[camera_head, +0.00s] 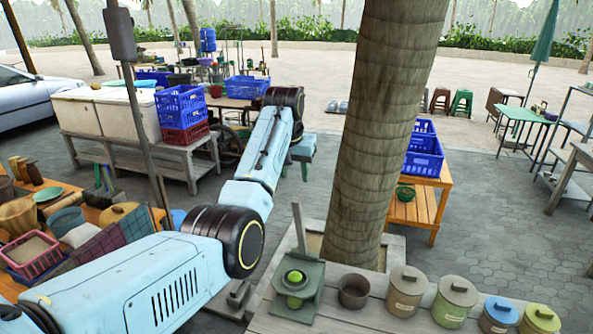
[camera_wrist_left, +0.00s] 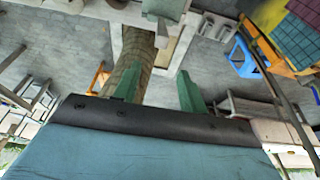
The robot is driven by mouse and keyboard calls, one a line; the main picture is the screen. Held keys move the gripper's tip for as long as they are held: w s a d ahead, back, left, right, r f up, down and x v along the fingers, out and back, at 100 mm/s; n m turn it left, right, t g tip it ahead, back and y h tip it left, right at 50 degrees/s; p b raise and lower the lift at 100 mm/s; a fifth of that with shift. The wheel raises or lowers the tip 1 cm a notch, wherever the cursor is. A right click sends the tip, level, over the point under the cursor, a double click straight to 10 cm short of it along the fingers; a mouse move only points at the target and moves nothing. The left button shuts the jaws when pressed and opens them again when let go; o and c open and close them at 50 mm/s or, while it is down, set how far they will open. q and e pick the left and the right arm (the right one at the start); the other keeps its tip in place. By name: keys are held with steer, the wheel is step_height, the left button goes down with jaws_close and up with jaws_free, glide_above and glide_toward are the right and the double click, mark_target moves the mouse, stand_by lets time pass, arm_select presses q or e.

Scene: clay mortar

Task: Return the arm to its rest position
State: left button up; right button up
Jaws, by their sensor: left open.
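My left arm (camera_head: 262,150) comes in from the left in the head view, bends at a black elbow joint and reaches up and away to a black wrist joint. My left gripper (camera_head: 295,172) hangs below that wrist with its fingers pointing down, left of the palm trunk. In the left wrist view the two green fingers of the left gripper (camera_wrist_left: 158,72) stand apart, with nothing between them. The gripper is open and empty. My right gripper is not in view.
A thick palm trunk (camera_head: 378,120) stands right of my left arm. A wooden bench (camera_head: 375,312) at the front holds a green press (camera_head: 297,288) and several lidded pots. A crowded table (camera_head: 85,215) lies at left. Paved floor (camera_head: 500,220) is open at right.

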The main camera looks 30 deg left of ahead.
arm_select(q)
steer(key=s+d+f+m+y, duration=0.1)
steer(key=s+f, duration=0.8)
steer(key=f, duration=0.2)
steer(key=s+d+f, duration=0.1)
steer(key=s+f, duration=0.7)
steer(key=f, duration=0.3)
steer(key=s+d+f+m+h, duration=0.1)
steer(key=s+d, duration=0.3)
steer(key=s, duration=0.9)
steer(key=s+d+m+h, duration=0.15)
steer(key=s+d, duration=0.25)
steer(key=s, duration=1)
step_height(320, 180, down, 33)
steer(key=s+g+b, duration=0.1)
steer(key=b, duration=0.7)
steer(key=s+a+f+b, duration=0.1)
steer(key=s+f+b, duration=0.3)
steer(key=s+f, duration=0.4)
steer(key=s+a+f+g+y+b, duration=0.1)
steer(key=s+f+b, duration=0.3)
steer(key=s+f, duration=0.4)
step_height(320, 180, down, 7)
steer(key=shift+s+a+f, duration=0.1)
steer(key=shift+s+a, duration=0.3)
steer(key=shift+a, duration=0.05)
